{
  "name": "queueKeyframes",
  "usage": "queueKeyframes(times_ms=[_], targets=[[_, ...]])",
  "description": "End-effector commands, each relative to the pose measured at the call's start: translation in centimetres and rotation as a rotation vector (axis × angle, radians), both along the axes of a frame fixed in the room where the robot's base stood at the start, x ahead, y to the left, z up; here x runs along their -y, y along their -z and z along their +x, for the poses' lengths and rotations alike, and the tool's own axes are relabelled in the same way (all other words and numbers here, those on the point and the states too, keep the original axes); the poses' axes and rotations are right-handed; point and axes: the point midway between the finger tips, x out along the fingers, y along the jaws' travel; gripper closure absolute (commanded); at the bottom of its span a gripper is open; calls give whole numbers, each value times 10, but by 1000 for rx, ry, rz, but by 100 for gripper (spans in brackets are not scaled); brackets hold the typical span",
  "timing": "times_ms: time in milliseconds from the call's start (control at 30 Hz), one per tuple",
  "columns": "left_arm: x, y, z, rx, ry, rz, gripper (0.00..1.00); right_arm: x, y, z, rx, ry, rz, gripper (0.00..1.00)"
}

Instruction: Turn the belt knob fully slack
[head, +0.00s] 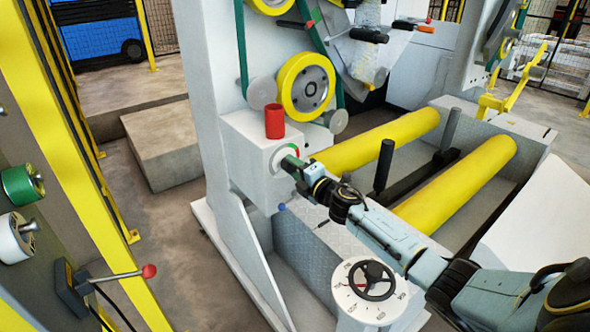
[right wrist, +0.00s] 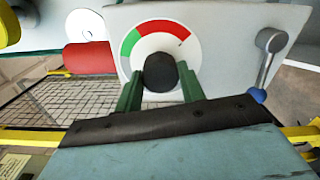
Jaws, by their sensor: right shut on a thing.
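The belt knob (right wrist: 160,70) is a dark, round-topped knob at the centre of a round white dial (right wrist: 181,48) with a green and a red arc at its upper left. A small dark mark shows at the dial's upper right. My right gripper (right wrist: 160,82) is shut on the knob, with one green finger on each side. In the head view the right gripper (head: 294,164) reaches the dial (head: 283,153) on the front of a light grey box (head: 248,150). The knob itself is hidden there by the fingers. My left gripper is in neither view.
A red cylinder (head: 274,121) stands on the box. A lever with a blue ball (head: 282,207) is beside the dial; its grey arm (right wrist: 267,58) shows in the right wrist view. Two yellow rollers (head: 375,142) and a black handwheel (head: 371,281) lie near my right arm.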

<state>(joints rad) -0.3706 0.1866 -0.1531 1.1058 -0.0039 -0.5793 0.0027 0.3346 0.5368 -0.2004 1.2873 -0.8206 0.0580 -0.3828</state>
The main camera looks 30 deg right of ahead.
Motion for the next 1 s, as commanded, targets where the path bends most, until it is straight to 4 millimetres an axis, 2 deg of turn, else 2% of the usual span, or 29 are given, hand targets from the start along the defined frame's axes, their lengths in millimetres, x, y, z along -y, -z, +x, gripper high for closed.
queueKeyframes(times_ms=[433, 467, 600, 633, 1000], targets=[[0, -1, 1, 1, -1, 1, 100, 0, 1, 0, 0, 0, -15, 84], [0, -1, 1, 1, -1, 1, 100, 0, 1, 0, 0, 0, -15, 60], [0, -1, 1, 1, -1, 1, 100, 0, 0, 0, 0, 0, -13, 41], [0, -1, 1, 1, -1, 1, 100, 0, 0, 0, 0, 0, -13, 39], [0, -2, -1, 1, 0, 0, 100, 1, 0, -5, 0, 0, -11, 39]])
